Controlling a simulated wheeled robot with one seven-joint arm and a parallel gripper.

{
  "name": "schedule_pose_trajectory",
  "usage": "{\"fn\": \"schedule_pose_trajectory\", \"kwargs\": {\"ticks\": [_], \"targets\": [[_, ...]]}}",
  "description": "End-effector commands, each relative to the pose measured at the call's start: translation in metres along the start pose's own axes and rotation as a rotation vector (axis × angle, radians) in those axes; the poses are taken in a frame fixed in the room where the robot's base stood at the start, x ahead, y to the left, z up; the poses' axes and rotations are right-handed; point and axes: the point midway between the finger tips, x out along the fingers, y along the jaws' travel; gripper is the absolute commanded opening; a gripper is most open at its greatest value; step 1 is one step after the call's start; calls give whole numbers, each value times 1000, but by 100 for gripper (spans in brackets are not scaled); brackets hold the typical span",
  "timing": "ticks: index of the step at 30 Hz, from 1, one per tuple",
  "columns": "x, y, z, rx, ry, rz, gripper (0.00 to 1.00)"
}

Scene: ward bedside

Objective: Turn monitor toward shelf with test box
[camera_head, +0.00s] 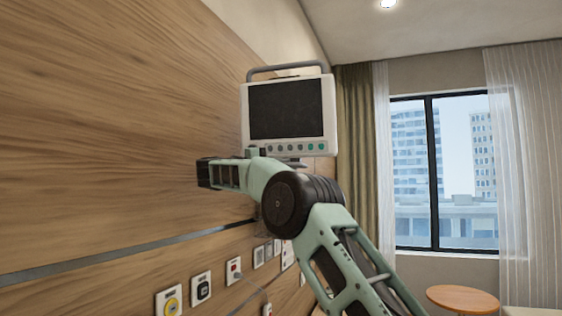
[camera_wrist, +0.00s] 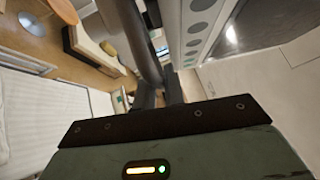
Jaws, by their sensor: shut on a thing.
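The monitor (camera_head: 288,112) is white with a dark, blank screen, a button row along its lower edge and a grey handle on top. It stands out from the wood wall, its screen facing my head camera. In the wrist view, the monitor's button edge (camera_wrist: 192,35) fills the upper right. My gripper (camera_wrist: 159,94) is shut at the end of a dark grey bar (camera_wrist: 138,40) beside that edge. In the head view, my gripper (camera_head: 251,152) is at the monitor's lower left, partly hidden by my arm. The shelf and test box cannot be made out.
Wall sockets (camera_head: 201,288) run below a grey rail (camera_head: 120,255) on the wood wall. A round wooden table (camera_head: 463,298) stands by the window (camera_head: 445,170) at right. The wrist view shows a white bed (camera_wrist: 45,110) at left. Space right of the monitor looks free.

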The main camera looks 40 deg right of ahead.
Motion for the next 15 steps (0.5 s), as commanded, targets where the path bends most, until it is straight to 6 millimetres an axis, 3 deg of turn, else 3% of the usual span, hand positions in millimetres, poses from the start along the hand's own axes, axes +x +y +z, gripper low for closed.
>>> {"fn": "schedule_pose_trajectory", "kwargs": {"ticks": [13,14,15], "targets": [[0,-2,1,2,2,-6,0],[0,-2,1,2,1,-6,19],[0,-2,1,2,2,-5,30]]}}
